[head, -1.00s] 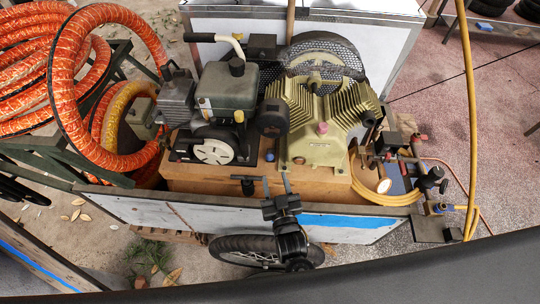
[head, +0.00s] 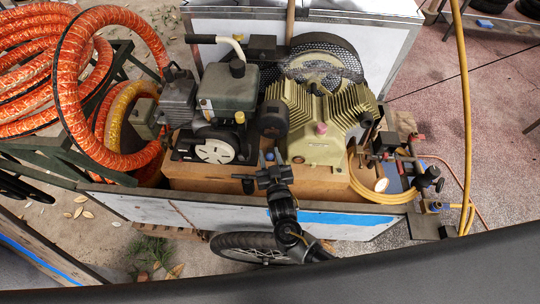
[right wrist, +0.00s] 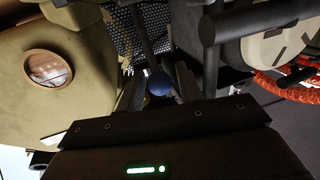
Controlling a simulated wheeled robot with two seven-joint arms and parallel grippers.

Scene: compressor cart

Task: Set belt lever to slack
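The belt lever appears to be the dark rod with a blue ball knob (right wrist: 158,84) in the right wrist view. In the head view its blue knob (head: 270,156) shows small, at the front of the wooden deck between engine and pump. My right gripper (head: 271,163) reaches up over the cart's front panel, with its fingertips at the knob. In the right wrist view its fingers (right wrist: 158,90) stand apart on either side of the knob, with the rod running away beyond it. Whether a finger touches the knob is unclear. My left gripper is out of view.
The green engine (head: 228,92) stands left of the lever and the tan finned pump (head: 320,125) right of it. A small black T-shaped fitting (head: 247,183) is just left of my gripper. The front panel (head: 340,222) lies under my right arm. Orange hose (head: 70,80) fills the left.

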